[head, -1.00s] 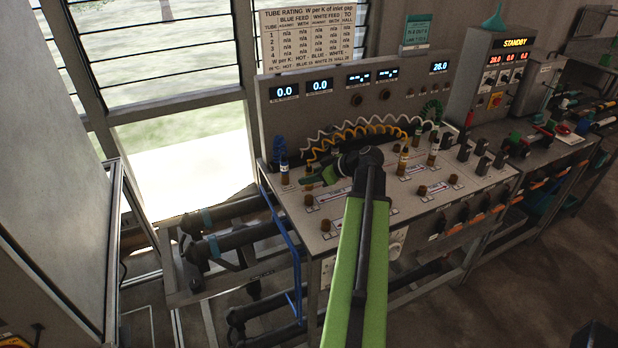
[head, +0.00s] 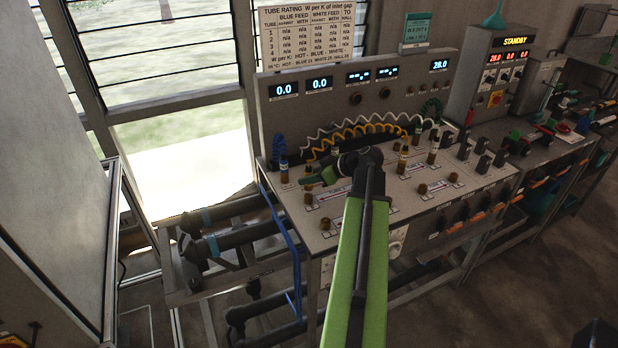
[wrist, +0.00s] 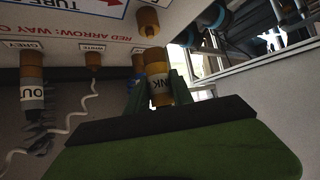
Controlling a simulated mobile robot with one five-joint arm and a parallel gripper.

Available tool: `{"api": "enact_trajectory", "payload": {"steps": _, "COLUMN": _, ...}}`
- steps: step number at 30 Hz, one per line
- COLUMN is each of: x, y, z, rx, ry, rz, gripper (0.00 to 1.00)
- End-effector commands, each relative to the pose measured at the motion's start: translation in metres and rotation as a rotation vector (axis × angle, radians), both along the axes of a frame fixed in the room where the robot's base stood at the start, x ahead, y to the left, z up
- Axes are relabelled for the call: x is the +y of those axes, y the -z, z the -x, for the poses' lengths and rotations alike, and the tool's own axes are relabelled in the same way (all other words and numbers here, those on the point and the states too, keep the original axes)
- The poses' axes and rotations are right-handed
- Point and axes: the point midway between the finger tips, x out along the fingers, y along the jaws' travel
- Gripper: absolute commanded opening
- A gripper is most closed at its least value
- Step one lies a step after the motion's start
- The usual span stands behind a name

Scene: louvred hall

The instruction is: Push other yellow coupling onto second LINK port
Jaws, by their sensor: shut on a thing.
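A yellow-brown coupling with a pale band, part of its lettering reading "NK", is between the fingers of my gripper (wrist: 160,90) in the wrist view. In the head view my gripper (head: 309,181) is at the left part of the sloping bench panel, above a brown port (head: 308,197). The fingers hide part of the coupling, so I cannot tell whether it is seated on the port. The other yellow-hose coupling (head: 403,161) stands upright on the panel to the right. The coiled yellow hose (head: 362,130) runs between the two ends.
A blue-hose coupling (head: 283,167) stands just left of my gripper. A white coiled hose (head: 330,124) and a coupling labelled in part "OU" (wrist: 32,92) are close by. Bare brown ports (head: 325,224) sit in front. Pipes (head: 235,240) lie left of the bench.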

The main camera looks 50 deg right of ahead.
Motion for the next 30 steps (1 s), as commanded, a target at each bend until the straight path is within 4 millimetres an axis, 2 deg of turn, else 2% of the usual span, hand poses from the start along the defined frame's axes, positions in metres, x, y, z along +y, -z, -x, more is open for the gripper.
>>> {"api": "enact_trajectory", "payload": {"steps": 24, "x": 0.001, "y": 0.030, "z": 0.000, "rx": 0.000, "ry": -0.001, "rz": -0.001, "gripper": 0.00}}
{"api": "enact_trajectory", "payload": {"steps": 30, "x": 0.001, "y": 0.028, "z": 0.000, "rx": 0.000, "ry": -0.001, "rz": 0.000, "gripper": 0.00}}
